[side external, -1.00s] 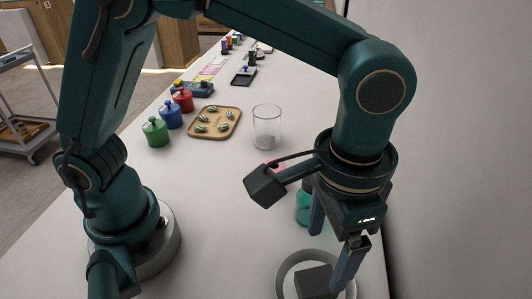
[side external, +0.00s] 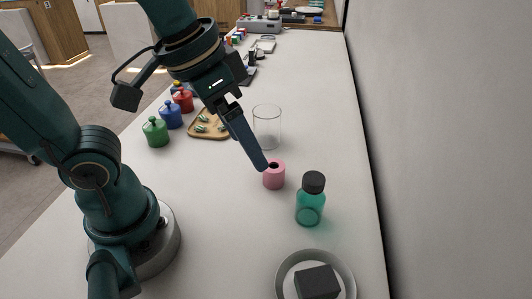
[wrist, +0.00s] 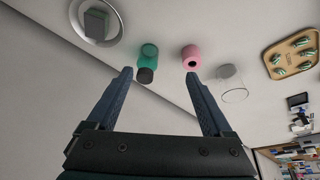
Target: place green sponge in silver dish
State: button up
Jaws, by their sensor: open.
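The silver dish (side external: 283,274) is a round, shallow bowl at the front right of the counter in the side view. It also shows at the top left of the wrist view (wrist: 116,34). A dark block (side external: 317,281) lies inside it, dark grey in the side view and grey-green in the wrist view (wrist: 96,24), probably the sponge. My gripper (side external: 264,166) is raised over the middle of the counter, well away from the dish, its fingers overlapping in the side view. In the wrist view my gripper (wrist: 158,73) is open, with nothing between its fingers.
A pink holed cylinder (side external: 274,175) and a teal black-capped bottle (side external: 310,203) stand between my gripper and the dish. A clear beaker (side external: 267,127) and a wooden tray (side external: 203,134) stand farther back. Green (side external: 155,133), blue and red jars line the left edge. A wall runs along the right.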

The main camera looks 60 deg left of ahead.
jog(key=shift+n+t+y, duration=0.4)
jog(key=shift+n+t, duration=0.2)
jog(key=shift+t, duration=0.1)
jog(key=s+a, duration=0.1)
jog(key=a+f, duration=0.1)
jog(key=s+a+f, duration=0.1)
jog(key=shift+s+a, duration=0.3)
